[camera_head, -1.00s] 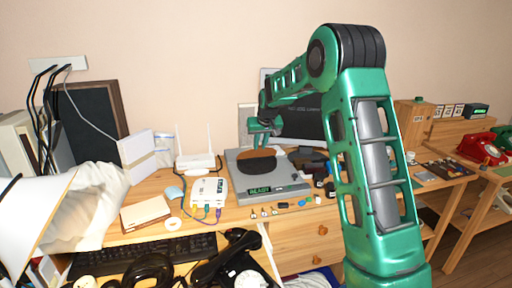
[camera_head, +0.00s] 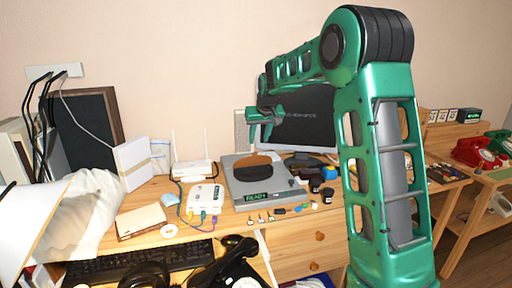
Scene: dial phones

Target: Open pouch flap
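A pouch, dark in front (camera_head: 249,172) with a brown part behind at its upper right (camera_head: 270,158), lies on a grey device (camera_head: 286,193) with a lit READY display. I take this to be the pouch of the task; its flap edge is too small to make out clearly. My gripper (camera_head: 262,128) is above and behind the pouch, apart from it, in front of the monitor. It appears empty. The fingers are small and seen at an angle, so their opening is unclear.
A monitor (camera_head: 308,128) stands behind. A white router (camera_head: 193,170) and a white box with cables (camera_head: 204,200) are left of the device. Small connectors and dark jars (camera_head: 327,195) lie in front and right. A keyboard (camera_head: 140,260) and black telephone (camera_head: 235,262) are nearer.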

